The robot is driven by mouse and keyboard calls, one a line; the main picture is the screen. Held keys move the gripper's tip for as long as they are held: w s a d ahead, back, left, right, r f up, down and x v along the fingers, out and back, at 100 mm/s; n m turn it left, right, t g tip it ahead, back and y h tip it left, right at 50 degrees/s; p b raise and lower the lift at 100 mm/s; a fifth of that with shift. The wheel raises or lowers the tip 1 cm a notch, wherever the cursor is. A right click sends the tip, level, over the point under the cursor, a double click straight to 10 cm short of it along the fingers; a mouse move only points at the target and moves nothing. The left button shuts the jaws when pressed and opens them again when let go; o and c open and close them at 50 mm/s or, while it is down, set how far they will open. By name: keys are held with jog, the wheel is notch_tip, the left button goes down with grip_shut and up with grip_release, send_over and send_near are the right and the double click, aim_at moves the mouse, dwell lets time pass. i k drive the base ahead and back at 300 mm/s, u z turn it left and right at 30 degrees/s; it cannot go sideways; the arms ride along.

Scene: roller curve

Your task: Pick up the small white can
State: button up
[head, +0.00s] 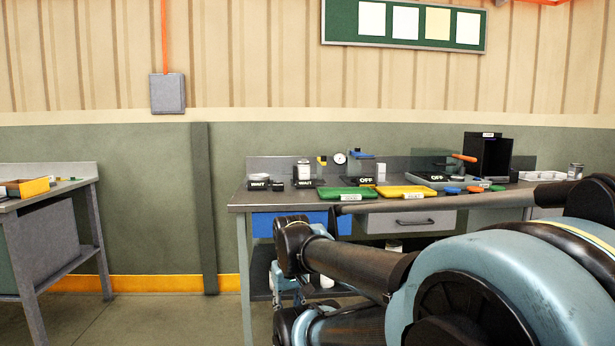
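A small white can-like cylinder (303,170) stands upright on the left part of the grey workbench (240,199), behind a black display block. A grey-white can (575,171) stands at the bench's far right end. White cylindrical items also show under the bench, one below the drawer (393,246) and one on the lower shelf (326,281), partly hidden by my arm. I cannot tell for sure which is the can named. My arm fills the lower right in front of the bench. I cannot make out my gripper's fingers.
On the bench lie a green tray (345,194), a yellow tray (405,192), a black open box (489,157) and a white compartment tray (543,176). A blue drawer (290,222) is below. A second table (50,192) stands left, with open floor between.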

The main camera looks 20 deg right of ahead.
aim_at(304, 169)
jog(key=i, duration=0.85)
jog(key=u, duration=0.05)
